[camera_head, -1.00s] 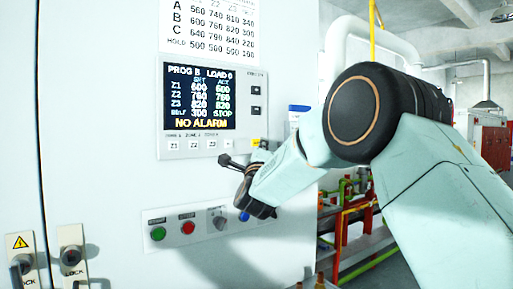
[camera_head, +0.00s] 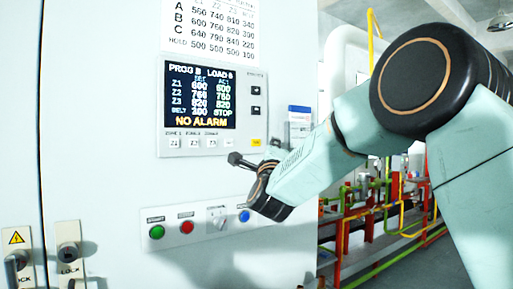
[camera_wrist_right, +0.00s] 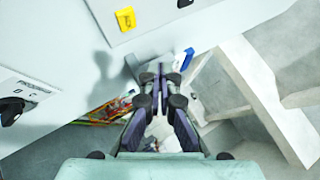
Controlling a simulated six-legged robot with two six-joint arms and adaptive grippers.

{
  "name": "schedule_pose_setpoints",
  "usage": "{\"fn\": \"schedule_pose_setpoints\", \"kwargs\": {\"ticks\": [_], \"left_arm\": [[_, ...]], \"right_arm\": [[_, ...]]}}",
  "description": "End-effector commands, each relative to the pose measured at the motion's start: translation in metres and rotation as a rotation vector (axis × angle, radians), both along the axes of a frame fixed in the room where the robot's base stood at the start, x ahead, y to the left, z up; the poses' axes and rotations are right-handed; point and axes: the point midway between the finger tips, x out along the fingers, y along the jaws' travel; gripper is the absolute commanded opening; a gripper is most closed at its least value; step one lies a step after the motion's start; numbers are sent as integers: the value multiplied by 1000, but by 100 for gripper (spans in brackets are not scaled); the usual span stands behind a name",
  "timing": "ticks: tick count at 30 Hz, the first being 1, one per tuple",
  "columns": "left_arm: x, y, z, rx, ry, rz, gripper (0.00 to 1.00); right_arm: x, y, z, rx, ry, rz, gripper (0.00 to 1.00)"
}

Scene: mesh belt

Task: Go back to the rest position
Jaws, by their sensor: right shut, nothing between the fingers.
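My right gripper (camera_head: 236,159) is in front of the control cabinet (camera_head: 100,120), just below the display panel and above the row of buttons. It points left and appears apart from the cabinet face. In the right wrist view its fingers (camera_wrist_right: 160,75) are together with nothing between them. The display (camera_head: 200,97) reads PROG B, several zone values, STOP and NO ALARM. My left gripper is not in view.
Below the panel is a button strip with a green button (camera_head: 156,232), a red button (camera_head: 187,227) and a blue button (camera_head: 245,216). Two lock handles (camera_head: 68,255) sit at lower left. Red and green pipework (camera_head: 375,215) stands at right behind my arm.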

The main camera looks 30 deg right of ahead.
Motion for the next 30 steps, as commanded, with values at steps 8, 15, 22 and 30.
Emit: {"fn": "schedule_pose_setpoints", "kwargs": {"ticks": [8,15,22,30], "left_arm": [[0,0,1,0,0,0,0],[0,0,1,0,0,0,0],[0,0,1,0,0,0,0],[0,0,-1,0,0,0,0]], "right_arm": [[0,0,1,0,-1,0,0],[0,0,1,0,-1,0,0],[1,0,0,-34,27,-17,0],[14,40,-87,-452,499,-17,0]]}}
